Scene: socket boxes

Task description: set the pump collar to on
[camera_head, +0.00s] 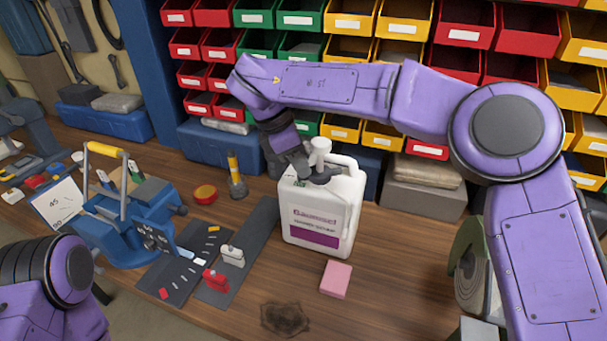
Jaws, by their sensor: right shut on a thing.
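A white jug (318,215) with a purple-striped label stands upright on the wooden bench near the middle. A white pump head (320,146) rises from its top, and a handle is at its right. My right arm reaches over from the right, and its dark gripper (321,175) is at the jug's neck, just below the pump head. The gripper is shut on the pump collar, which its fingers mostly hide. I cannot read the collar's setting. Of my left arm only a purple link shows at the lower left; its gripper is out of view.
A pink block (335,279) lies in front of the jug. A dark mat with a red piece (215,281) and a white piece (232,256) is left of it. Coloured bins (350,47) line the back.

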